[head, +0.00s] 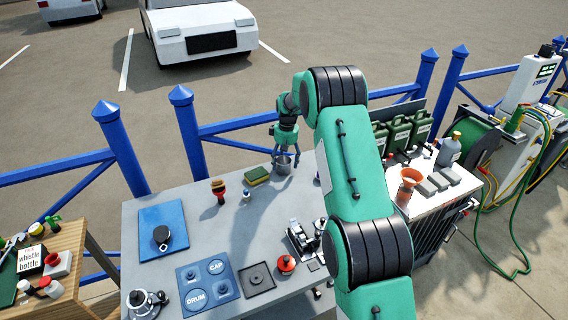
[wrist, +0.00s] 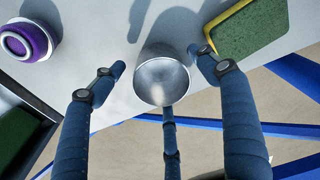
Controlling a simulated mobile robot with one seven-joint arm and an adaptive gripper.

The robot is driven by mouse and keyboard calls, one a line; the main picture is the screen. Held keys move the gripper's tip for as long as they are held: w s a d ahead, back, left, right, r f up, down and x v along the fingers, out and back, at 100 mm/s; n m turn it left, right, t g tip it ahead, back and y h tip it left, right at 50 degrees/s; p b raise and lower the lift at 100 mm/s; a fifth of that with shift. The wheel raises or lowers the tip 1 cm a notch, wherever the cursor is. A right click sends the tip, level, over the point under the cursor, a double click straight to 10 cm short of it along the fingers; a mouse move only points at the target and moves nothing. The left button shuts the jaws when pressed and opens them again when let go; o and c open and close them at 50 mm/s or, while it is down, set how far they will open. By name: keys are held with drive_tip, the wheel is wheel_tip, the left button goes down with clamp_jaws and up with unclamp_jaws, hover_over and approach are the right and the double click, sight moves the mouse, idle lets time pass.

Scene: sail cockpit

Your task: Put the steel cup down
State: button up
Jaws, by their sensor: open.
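The steel cup (wrist: 162,82) is a small, shiny round cup between the fingers of my gripper (wrist: 160,68) in the wrist view. The left and right fingers stand apart from it with a clear gap on each side. The third finger ends at its lower edge, and I cannot tell if it touches. In the head view the cup (head: 284,164) is at the back edge of the grey table (head: 215,250), under my open gripper (head: 286,156). It appears to stand on the table top, though its base is hard to see.
A green and yellow sponge (head: 257,175) lies just left of the cup; it also shows in the wrist view (wrist: 250,32). A purple and white round item (wrist: 25,38) is on the cup's other side. A brush (head: 218,190) stands farther left. Blue railings (head: 188,130) run behind the table.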

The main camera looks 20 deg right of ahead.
wheel_tip(320, 180, up, 10)
drive_tip(key=s+p, duration=0.1)
drive_tip(key=p, duration=0.1)
drive_tip(key=shift+r, duration=0.25)
drive_tip(key=shift+d+r, duration=0.1)
idle(0.5)
drive_tip(key=s+a+r+t, duration=0.1)
drive_tip(key=s+a+r, duration=0.4)
drive_tip(key=s+r, duration=0.3)
drive_tip(key=s+a+r+m, duration=0.1)
drive_tip(key=s+a+r, duration=0.3)
drive_tip(key=s+r, duration=0.5)
drive_tip(key=s+a+r+t, duration=0.1)
drive_tip(key=s+a+r, duration=0.4)
drive_tip(key=s+r, duration=0.3)
drive_tip(key=s+a+m+t, duration=0.1)
drive_tip(key=s+a, duration=0.2)
drive_tip(key=s, duration=1.3)
drive_tip(key=s+a+f+m+t, duration=0.1)
drive_tip(key=s+a, duration=0.3)
drive_tip(key=s, duration=1.2)
drive_tip(key=shift+t, duration=0.3)
